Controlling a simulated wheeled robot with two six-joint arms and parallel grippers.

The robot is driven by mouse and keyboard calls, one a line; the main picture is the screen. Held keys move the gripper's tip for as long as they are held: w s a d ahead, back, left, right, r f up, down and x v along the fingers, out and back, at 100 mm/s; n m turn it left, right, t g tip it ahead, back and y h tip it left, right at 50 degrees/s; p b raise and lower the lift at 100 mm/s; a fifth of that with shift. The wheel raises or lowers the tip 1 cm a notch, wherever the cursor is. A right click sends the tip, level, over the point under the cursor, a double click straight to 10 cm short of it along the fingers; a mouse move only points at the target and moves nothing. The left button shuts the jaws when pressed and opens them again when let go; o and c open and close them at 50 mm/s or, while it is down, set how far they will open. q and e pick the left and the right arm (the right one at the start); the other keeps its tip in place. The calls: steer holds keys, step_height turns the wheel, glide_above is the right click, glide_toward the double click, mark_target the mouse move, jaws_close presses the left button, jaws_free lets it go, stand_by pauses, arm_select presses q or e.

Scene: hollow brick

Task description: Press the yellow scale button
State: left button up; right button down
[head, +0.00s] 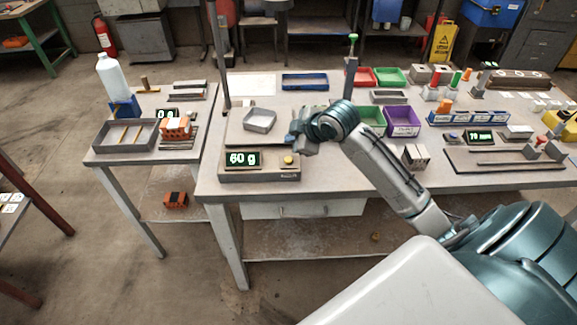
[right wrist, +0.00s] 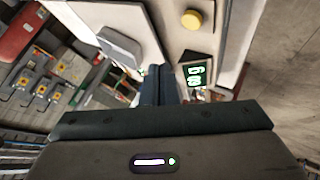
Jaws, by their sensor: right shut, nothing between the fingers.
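The scale (head: 262,176) stands at the front left of the main table. Its display (head: 243,159) reads 60 g in green. The round yellow button (head: 289,160) is on the scale's front panel, right of the display. The button (right wrist: 191,19) and display (right wrist: 195,76) also show in the right wrist view. My right gripper (head: 294,141) is shut and empty, just behind and above the button in the head view. Its closed fingers (right wrist: 158,82) point toward the scale, apart from the button in the wrist view. My left gripper is not in view.
A grey tray (head: 260,120) sits on the scale's plate behind the panel. Green and purple (head: 403,122) bins stand to the right. A side table (head: 110,157) at the left holds a second display (head: 167,114). The table front right of the scale is clear.

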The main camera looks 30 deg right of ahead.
mark_target(292, 162)
step_height(292, 162, down, 3)
steer(key=shift+r+b, duration=0.1)
steer(key=shift+b, duration=0.8)
steer(key=shift+f, duration=0.95)
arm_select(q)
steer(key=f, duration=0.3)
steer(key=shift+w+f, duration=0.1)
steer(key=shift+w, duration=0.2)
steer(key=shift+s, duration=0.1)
arm_select(e)
steer(key=shift+f, duration=0.15)
steer(key=shift+f, duration=0.25)
steer(key=shift+f, duration=0.4)
steer(key=shift+r, duration=0.15)
stand_by(0.3)
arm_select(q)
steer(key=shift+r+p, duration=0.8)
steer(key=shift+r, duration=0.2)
arm_select(e)
steer(key=shift+r, duration=0.7)
